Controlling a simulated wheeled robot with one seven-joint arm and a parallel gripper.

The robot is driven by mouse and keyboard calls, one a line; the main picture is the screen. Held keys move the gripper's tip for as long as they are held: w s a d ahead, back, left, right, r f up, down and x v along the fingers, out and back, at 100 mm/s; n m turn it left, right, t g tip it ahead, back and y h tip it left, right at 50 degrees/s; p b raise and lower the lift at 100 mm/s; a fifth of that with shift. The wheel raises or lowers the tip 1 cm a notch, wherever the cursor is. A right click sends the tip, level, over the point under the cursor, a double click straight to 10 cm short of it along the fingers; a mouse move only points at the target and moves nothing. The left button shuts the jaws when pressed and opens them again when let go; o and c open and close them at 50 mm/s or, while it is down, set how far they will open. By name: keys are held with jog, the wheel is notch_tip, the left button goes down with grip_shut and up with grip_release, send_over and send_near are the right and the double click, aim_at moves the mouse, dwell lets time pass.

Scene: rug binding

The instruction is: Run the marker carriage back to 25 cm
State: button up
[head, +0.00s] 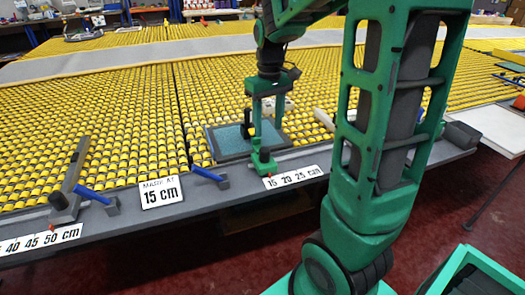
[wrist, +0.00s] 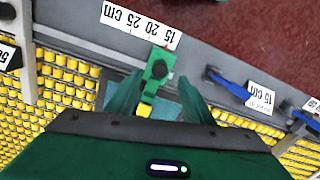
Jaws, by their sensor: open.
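The marker carriage (head: 263,161) is a small green block at the front rail, with a red tip by the 15 end of the "15 20 25 cm" scale (head: 293,177). In the wrist view the green carriage (wrist: 158,68) has a dark round knob, and the scale (wrist: 140,25) appears upside down. My gripper (head: 267,122) is above and just behind the block, pointing down. In the wrist view my gripper (wrist: 157,100) is open, its green fingers spread either side of a yellow-tipped part. Whether the fingers touch anything is unclear.
A blue-grey mat (head: 230,140) lies under my gripper on the yellow roller table. A "15 cm" sign (head: 160,193) stands left, between two blue levers (head: 97,195) (head: 208,174). A grey bar (head: 72,180) stands near the "40 45 50 cm" scale (head: 40,240).

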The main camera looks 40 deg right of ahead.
aim_at(264, 149)
jog(key=f, duration=0.3)
jog(key=w+f, duration=0.1)
jog(key=f, duration=0.7)
jog(key=shift+w, duration=0.3)
grip_shut()
